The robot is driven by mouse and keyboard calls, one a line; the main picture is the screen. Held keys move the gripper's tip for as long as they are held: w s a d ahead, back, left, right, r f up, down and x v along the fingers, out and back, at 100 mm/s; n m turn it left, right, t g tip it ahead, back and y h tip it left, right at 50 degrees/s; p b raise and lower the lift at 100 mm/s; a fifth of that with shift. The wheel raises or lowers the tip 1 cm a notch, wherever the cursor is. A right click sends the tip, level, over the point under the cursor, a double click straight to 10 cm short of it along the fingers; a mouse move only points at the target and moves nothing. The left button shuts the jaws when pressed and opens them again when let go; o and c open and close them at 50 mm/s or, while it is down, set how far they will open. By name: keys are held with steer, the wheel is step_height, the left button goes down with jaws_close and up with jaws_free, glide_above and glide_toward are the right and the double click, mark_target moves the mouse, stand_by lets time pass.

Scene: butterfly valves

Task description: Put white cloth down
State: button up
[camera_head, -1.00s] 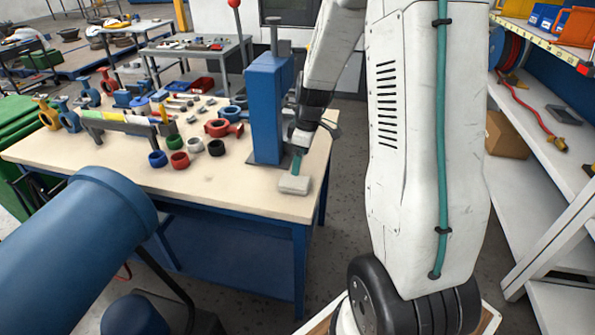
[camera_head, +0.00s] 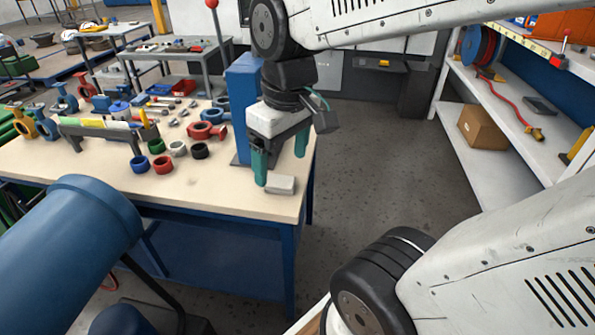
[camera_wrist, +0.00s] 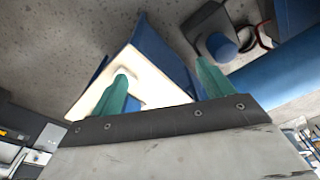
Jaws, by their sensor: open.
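The white cloth (camera_head: 281,185) is a small, folded, block-like pad lying flat on the front right corner of the workbench (camera_head: 215,190). My gripper (camera_head: 280,169), with two teal fingers, points down over this corner. It is open, with nothing between the fingers. In the head view the left fingertip overlaps the back left of the cloth; whether they touch I cannot tell. In the wrist view both fingers (camera_wrist: 165,85) stand wide apart, and a pale patch beside the left fingertip looks like the cloth (camera_wrist: 128,72).
A blue press column (camera_head: 241,100) stands just behind and left of my gripper. Several coloured valve rings (camera_head: 200,151) and parts lie left on the bench. A large blue cylinder (camera_head: 70,240) fills the lower left. Floor right of the bench is clear up to the shelves (camera_head: 440,135).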

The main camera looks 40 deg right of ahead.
steer(key=s+a+m, duration=0.1)
steer(key=s, duration=0.5)
steer(key=shift+a+r+m, duration=0.2)
steer(key=shift+r+m, duration=0.05)
steer(key=shift+m, duration=0.15)
stand_by(0.8)
